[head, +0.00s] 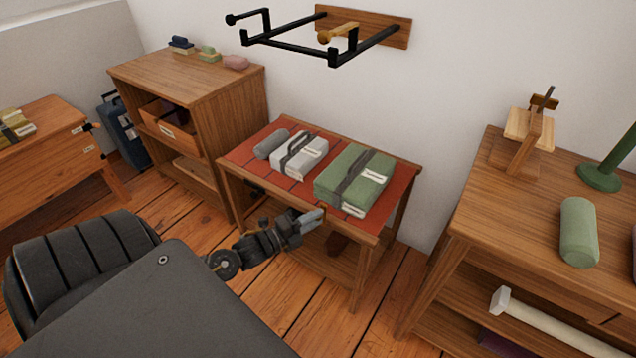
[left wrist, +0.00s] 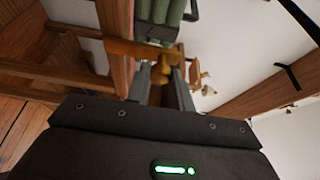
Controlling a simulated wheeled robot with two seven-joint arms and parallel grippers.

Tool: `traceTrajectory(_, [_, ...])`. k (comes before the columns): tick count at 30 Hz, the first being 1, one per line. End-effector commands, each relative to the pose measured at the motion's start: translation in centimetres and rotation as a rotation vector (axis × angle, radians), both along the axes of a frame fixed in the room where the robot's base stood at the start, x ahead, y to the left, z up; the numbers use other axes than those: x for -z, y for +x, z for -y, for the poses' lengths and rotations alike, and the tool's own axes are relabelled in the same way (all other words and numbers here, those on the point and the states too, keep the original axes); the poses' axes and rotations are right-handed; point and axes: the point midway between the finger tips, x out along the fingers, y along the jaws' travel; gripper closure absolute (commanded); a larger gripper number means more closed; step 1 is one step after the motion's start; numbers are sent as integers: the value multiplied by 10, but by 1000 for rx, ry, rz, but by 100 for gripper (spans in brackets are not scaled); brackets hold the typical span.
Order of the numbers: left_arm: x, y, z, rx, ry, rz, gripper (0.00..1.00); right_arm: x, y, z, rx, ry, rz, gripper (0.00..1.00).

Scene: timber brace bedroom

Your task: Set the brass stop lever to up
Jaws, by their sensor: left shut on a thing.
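The brass stop lever (left wrist: 160,72) shows in the left wrist view between the fingers of my left gripper (left wrist: 160,80). A wider brass-coloured piece crosses just beyond the fingertips. In the head view my left gripper (head: 314,217) is at the front edge of the low red-topped table (head: 240,156). It is shut on the lever. The gripper hides most of the lever there, and I cannot tell its exact angle. My right gripper is not in view.
A green bundle (head: 345,178), a grey bundle (head: 300,153) and a grey roll (head: 270,144) lie on the red top. A black wall rack (head: 300,50) hangs above. A wooden cabinet (head: 190,80) stands left, a wooden bench (head: 500,210) right.

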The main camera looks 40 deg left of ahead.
Motion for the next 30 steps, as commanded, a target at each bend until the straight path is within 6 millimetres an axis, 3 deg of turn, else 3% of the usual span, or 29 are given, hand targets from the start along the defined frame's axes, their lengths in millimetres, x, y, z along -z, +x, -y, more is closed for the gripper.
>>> traceTrajectory(11, [1,0,0,1,3,-1,100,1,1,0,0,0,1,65])
traceTrajectory(12, [0,0,1,1,3,-1,74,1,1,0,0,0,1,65])
traceTrajectory(16, [0,0,1,1,3,0,56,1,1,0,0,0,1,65])
traceTrajectory(25, [0,-1,0,1,2,-1,56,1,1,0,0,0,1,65])
traceTrajectory(30, [1,-20,-5,2,2,-5,56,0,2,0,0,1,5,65])
